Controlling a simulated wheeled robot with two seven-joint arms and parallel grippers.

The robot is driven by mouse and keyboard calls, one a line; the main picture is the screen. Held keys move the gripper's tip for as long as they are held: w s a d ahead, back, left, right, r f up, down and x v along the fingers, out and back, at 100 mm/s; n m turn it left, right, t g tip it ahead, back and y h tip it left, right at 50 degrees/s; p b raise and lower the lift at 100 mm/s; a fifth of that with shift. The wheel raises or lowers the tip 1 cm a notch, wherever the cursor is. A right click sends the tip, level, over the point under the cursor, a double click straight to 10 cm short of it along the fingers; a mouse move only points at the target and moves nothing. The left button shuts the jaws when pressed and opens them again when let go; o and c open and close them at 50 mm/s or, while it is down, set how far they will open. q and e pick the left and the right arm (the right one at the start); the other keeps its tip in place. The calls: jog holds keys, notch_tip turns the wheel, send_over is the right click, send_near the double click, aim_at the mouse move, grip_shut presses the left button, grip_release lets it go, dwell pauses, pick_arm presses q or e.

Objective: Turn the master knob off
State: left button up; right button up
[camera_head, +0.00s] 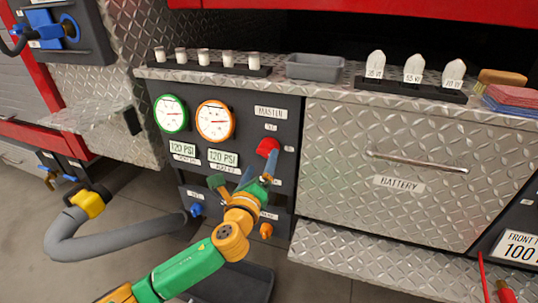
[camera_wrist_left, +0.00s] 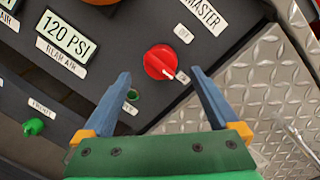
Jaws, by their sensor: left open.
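The red master knob (camera_head: 268,146) is on the dark pump panel, below the MASTER label (camera_head: 271,113). In the left wrist view the knob (camera_wrist_left: 158,62) has a white mark on its lower right end, turned toward a small label beside it. An OFF label (camera_wrist_left: 184,34) sits apart from that mark, above and to the right of the knob. My left gripper (camera_head: 259,171) is open in front of the panel, just below the knob. In the wrist view its blue fingers (camera_wrist_left: 160,76) stand on either side of the knob without visible contact. My right gripper is not in view.
Green (camera_head: 171,113) and orange (camera_head: 215,120) gauges are left of the knob. A blue knob (camera_head: 196,210) and an orange knob (camera_head: 266,230) sit lower on the panel. A diamond-plate battery drawer (camera_head: 400,150) with a bar handle is at the right. A grey hose (camera_head: 130,240) lies left.

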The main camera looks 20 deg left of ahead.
aim_at(265, 152)
pick_arm(q)
jog(key=w, duration=0.2)
jog(key=w+b, duration=0.1)
jog(key=w, duration=0.2)
jog(key=shift+w+a+r, duration=0.1)
jog(key=shift+w+a, duration=0.05)
jog(key=shift+a, duration=0.05)
jog(key=c, duration=1.4)
jog(key=shift+o, duration=0.2)
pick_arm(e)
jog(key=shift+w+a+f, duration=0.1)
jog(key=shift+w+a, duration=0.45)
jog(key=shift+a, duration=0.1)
